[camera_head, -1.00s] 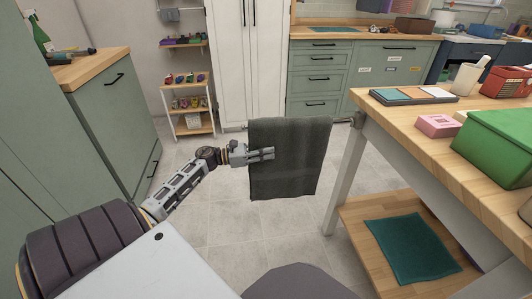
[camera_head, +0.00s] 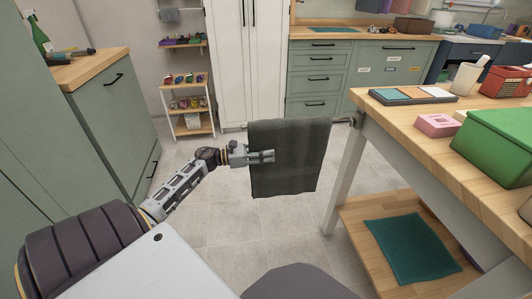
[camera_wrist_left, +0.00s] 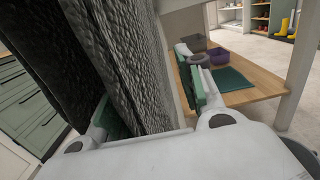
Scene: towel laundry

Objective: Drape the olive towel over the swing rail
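The olive towel (camera_head: 290,160), dark grey-green, hangs over the swing rail (camera_head: 342,121), which sticks out from the left side of the wooden table. The cloth hides most of the rail. My left gripper (camera_head: 262,156) is at the towel's left part, with its fingers showing in front of the cloth. In the left wrist view the towel (camera_wrist_left: 130,60) hangs in folds close to the gripper. The green-padded fingers (camera_wrist_left: 155,105) stand wide apart there, with part of the cloth between or just beyond them. My right gripper is not in view.
The wooden table (camera_head: 420,140) on the right carries a green box (camera_head: 497,145), a pink box (camera_head: 437,125) and a tile tray (camera_head: 410,95). A teal cloth (camera_head: 412,248) lies on its lower shelf (camera_head: 365,215). Green cabinets (camera_head: 110,110) stand left. The floor below the towel is clear.

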